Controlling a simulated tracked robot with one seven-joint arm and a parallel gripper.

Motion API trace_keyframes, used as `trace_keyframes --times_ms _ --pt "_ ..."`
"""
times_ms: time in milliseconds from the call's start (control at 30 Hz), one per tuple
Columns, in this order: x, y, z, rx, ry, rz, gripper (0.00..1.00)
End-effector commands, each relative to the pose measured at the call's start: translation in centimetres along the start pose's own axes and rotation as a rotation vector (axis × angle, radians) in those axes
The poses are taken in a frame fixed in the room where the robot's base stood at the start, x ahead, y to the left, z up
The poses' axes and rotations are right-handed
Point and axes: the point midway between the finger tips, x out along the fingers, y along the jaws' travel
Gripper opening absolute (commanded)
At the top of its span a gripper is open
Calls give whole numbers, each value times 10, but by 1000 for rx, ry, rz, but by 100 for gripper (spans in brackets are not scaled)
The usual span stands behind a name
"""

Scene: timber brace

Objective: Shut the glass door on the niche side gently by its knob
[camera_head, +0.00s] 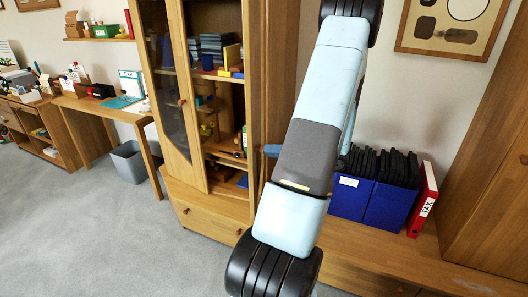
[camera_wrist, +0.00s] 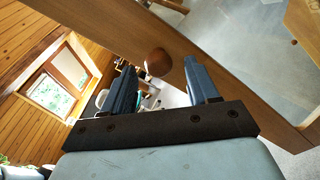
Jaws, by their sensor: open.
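The cabinet (camera_head: 215,205) has open shelves showing in its right half. A wooden panel (camera_head: 276,60) stands at the cabinet's right side by the niche and looks like the edge of the swung-out glass door. In the wrist view the door's wooden frame (camera_wrist: 215,75) runs diagonally, with glass (camera_wrist: 235,30) beyond it. Its round brown knob (camera_wrist: 158,62) lies between my gripper's (camera_wrist: 159,73) two blue fingertips, with gaps on both sides. My gripper is open. In the head view my arm hides most of the gripper and the knob.
The other glass door (camera_head: 172,80), with its own knob (camera_head: 181,102), covers the cabinet's left half. Blue file boxes (camera_head: 350,197) and a red binder (camera_head: 424,200) stand on the low bench (camera_head: 385,250) right of my arm. Carpet (camera_head: 120,235) is clear at front left.

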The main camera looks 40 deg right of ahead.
Motion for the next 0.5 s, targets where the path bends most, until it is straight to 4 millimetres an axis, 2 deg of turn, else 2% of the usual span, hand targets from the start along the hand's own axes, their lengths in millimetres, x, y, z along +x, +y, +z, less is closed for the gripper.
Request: trace_keyframes --times_ms 200,500 --pt "24 0 0 1 0 0 59" --pt "30 0 0 0 1 -1 59"
